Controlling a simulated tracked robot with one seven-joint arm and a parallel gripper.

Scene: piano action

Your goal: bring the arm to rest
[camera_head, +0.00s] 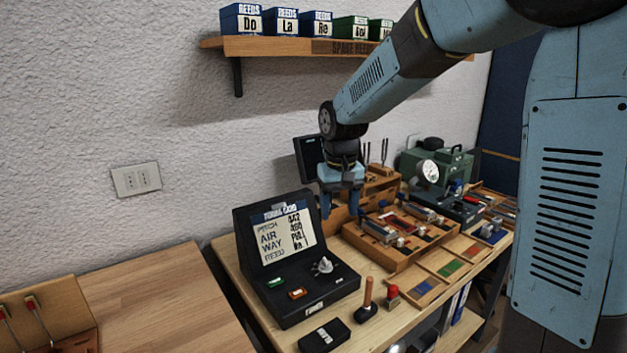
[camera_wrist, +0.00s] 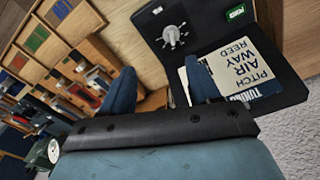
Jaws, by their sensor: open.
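My gripper (camera_head: 339,204) hangs from my blue arm above the workbench, fingers pointing down. It is beside the right edge of the black tuning device (camera_head: 315,290) and in front of the wooden tray's back. The fingers are apart with nothing between them. In the wrist view my gripper (camera_wrist: 162,88) shows two blue fingers spread apart, with the bench top and the tuning device (camera_wrist: 215,20) beyond them.
A wooden tray (camera_head: 395,262) of small parts lies right of the device. A wooden-handled tool (camera_head: 368,295) and a black box (camera_head: 324,336) stand in front. A shelf (camera_head: 270,46) with labelled reed boxes is above.

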